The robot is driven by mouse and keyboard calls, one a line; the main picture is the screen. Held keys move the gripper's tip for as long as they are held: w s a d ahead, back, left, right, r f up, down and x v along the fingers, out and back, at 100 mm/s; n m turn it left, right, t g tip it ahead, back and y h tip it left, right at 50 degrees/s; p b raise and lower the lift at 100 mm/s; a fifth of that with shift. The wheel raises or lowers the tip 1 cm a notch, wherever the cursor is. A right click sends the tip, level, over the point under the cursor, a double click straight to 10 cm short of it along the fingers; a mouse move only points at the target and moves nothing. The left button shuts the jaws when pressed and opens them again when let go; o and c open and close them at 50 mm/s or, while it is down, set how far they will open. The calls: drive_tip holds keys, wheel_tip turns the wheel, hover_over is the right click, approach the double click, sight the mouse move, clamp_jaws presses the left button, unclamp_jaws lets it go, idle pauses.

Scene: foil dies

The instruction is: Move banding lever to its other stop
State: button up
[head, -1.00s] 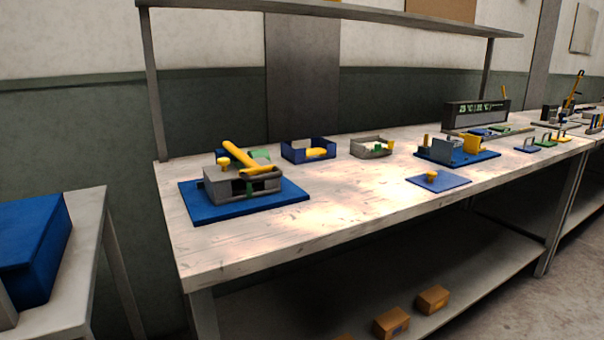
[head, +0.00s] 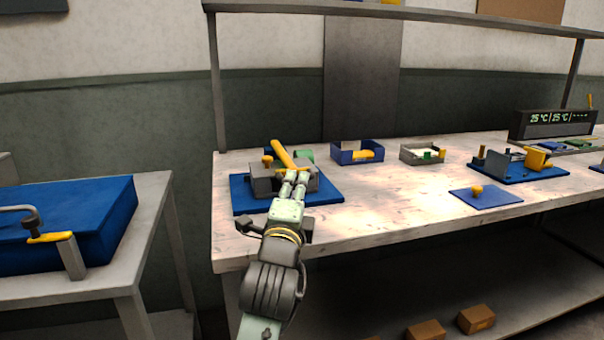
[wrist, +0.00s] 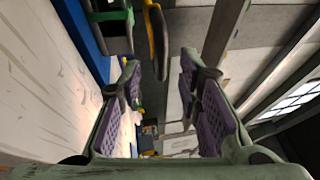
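A grey device (head: 268,180) stands on a blue base plate (head: 242,200) at the left end of the long bench. A yellow lever bar (head: 282,153) slants over its top, its upper end toward the back left. I take this as the banding lever. My gripper (head: 297,177) is at the device's front right, near the lever's lower end, which it partly hides. In the wrist view my gripper (wrist: 160,75) is open, with nothing visible between its pads. A yellow bar (wrist: 157,35) shows just beyond the fingertips, apparently the lever. I cannot tell whether they touch.
A blue tray (head: 342,159) and a grey tray (head: 408,157) stand behind, to the right. A blue plate with a yellow knob (head: 476,190) lies farther right. A side table (head: 150,215) with a blue block (head: 105,205) is at left. The bench front between is clear.

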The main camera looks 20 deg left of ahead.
drive_tip(key=shift+p+x, duration=0.45)
drive_tip(key=shift+x, duration=1.95)
clamp_jaws()
